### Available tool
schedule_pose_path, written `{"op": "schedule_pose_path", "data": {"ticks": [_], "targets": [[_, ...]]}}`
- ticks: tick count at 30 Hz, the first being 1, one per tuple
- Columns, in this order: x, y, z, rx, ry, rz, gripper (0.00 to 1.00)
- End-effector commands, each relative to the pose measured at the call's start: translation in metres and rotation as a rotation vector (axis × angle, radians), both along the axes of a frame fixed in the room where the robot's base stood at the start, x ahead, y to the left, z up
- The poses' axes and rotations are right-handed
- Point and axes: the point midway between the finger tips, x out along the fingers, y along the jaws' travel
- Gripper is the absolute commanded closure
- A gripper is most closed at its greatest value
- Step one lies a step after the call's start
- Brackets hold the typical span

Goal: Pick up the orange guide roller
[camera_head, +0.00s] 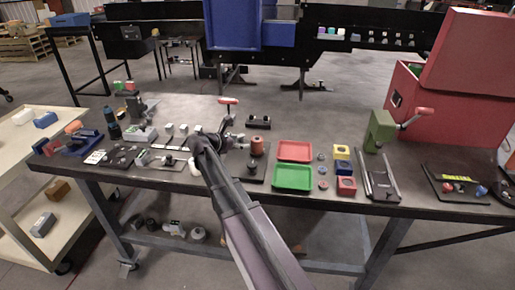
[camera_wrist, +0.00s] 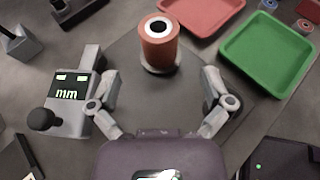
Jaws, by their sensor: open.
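The orange guide roller (camera_wrist: 157,50) stands upright at the top middle of the wrist view, with a white ring and dark hole on top. It rests on a dark plate (camera_wrist: 150,98). In the head view the roller (camera_head: 257,147) stands near the middle of the bench, just right of my arm's end. My gripper (camera_wrist: 160,88) is open, with one finger on each side of the picture. The roller is beyond the fingertips, roughly centred between them, and nothing is held. In the head view my arm hides part of the gripper.
A grey gauge with an "mm" display (camera_wrist: 70,95) and black knob is close to the left finger. A green tray (camera_wrist: 268,52) and red tray (camera_wrist: 203,12) lie to the right. A green press (camera_head: 380,130) and red bin (camera_head: 440,100) are at the bench's right.

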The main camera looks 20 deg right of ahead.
Motion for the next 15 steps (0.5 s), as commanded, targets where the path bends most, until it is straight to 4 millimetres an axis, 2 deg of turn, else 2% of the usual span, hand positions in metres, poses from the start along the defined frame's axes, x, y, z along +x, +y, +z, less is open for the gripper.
{"op": "schedule_pose_path", "data": {"ticks": [1,6,15], "targets": [[0.002,-0.008,-0.006,0.000,0.000,-0.002,0.00],[0.007,-0.025,-0.013,0.000,0.000,-0.001,0.00],[0.008,-0.032,-0.014,0.000,0.001,0.001,0.00]]}}
